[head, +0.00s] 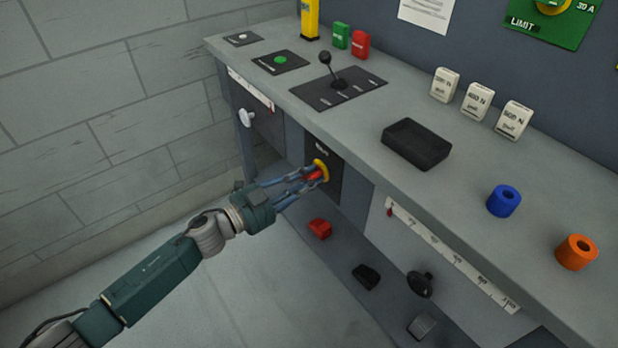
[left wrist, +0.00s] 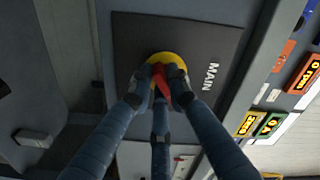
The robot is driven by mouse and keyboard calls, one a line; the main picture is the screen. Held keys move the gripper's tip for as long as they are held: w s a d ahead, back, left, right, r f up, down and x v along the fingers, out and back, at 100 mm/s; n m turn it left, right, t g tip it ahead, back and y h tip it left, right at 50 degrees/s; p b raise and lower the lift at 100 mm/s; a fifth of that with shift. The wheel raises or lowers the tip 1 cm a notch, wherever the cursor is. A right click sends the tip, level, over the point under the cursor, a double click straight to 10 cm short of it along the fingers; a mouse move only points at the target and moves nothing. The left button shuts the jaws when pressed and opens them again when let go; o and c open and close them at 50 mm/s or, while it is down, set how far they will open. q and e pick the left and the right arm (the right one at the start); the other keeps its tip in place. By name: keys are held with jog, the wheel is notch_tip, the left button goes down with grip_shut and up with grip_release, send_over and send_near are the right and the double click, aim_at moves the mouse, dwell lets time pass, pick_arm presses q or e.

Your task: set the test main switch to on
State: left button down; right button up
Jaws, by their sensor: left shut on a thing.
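The main switch is a red handle (head: 316,175) on a yellow round base (head: 321,166), set in a dark plate (head: 333,181) on the front of the bench. In the left wrist view the red handle (left wrist: 160,80) sits on the yellow base (left wrist: 167,58), and the dark plate (left wrist: 135,35) reads MAIN. My left gripper (head: 310,178) is shut on the red handle, its blue-grey fingers (left wrist: 160,90) around it. The fingers partly cover the handle, and I cannot read any on or off mark. My right gripper is not in view.
The bench top (head: 345,125) overhangs the switch and carries a black lever (head: 328,70), a black tray (head: 416,143), white weight blocks (head: 478,101), a blue ring (head: 503,201) and an orange ring (head: 576,252). A red block (head: 320,229) lies below. Floor left of the bench is clear.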

pick_arm(q)
jog(key=m, duration=0.2)
jog(key=shift+m, duration=0.8)
jog(key=shift+w+m+b, duration=0.1)
jog(key=shift+m+b, duration=0.25)
jog(key=shift+m, duration=0.45)
jog(key=shift+a+m, duration=0.1)
jog(key=shift+m, duration=0.8)
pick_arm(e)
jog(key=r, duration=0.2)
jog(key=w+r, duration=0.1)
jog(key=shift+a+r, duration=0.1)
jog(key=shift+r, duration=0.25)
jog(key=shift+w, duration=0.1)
pick_arm(q)
jog(key=c, duration=1.7)
grip_release()
jog(key=shift+o, duration=0.2)
jog(key=shift+r, duration=0.1)
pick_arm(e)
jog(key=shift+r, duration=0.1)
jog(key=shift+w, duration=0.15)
